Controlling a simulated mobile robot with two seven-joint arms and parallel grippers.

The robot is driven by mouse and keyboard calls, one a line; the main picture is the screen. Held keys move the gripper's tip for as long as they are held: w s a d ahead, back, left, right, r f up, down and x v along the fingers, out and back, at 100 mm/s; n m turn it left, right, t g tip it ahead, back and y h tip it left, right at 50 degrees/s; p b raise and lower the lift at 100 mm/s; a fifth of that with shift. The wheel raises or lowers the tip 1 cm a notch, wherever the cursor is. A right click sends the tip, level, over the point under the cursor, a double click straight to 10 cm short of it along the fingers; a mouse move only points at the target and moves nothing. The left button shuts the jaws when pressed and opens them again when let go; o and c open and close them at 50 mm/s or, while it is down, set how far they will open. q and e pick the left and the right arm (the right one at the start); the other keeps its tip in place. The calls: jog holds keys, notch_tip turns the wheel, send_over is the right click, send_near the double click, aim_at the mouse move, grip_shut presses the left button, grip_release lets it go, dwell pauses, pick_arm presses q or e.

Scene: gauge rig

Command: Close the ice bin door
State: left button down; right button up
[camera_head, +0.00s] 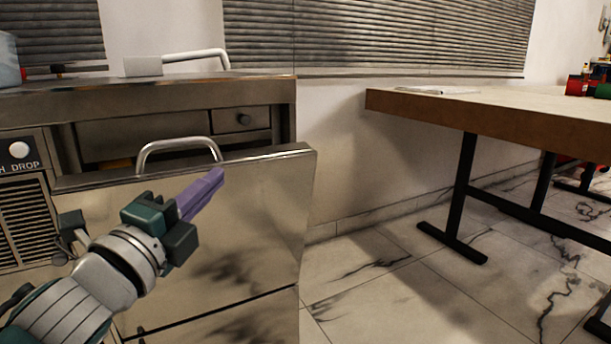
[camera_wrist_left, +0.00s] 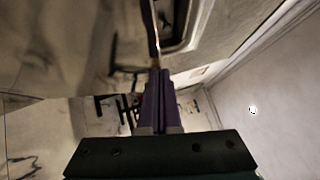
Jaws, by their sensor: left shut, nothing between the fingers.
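The ice bin door (camera_head: 265,205) is a flat metal panel with a bar handle (camera_head: 180,143) at its top edge. It stands open, its top edge out from the front of the steel machine, with a dark gap behind it. My left gripper (camera_head: 215,178) has its purple fingers shut with nothing between them. It is in front of the door's outer face, just below the top edge and handle. I cannot tell whether it touches the door. In the left wrist view the shut fingers (camera_wrist_left: 158,88) point up the picture. My right gripper is not in view.
The machine's steel top (camera_head: 150,92) lies above the opening. A vent grille (camera_head: 22,215) is at the left. A table (camera_head: 500,110) with black legs stands at the right. The marble floor between is clear.

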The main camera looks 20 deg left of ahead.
aim_at(203, 166)
pick_arm(q)
jog(key=shift+w+a, duration=0.1)
jog(key=shift+w, duration=0.1)
jog(key=shift+n+g, duration=0.5)
jog(key=w+a+r+p, duration=0.1)
jog(key=w+a+p, duration=0.1)
jog(key=a+p, duration=0.1)
jog(key=shift+w+r, duration=0.3)
jog(key=shift+r, duration=0.1)
jog(key=w+a, duration=0.1)
jog(key=a, duration=0.1)
jog(key=w+a+b, duration=0.1)
jog(key=w, duration=0.1)
jog(key=shift+a+f, duration=0.1)
jog(key=shift+a, duration=0.25)
jog(key=shift+s, duration=0.15)
jog(key=shift+f, duration=0.1)
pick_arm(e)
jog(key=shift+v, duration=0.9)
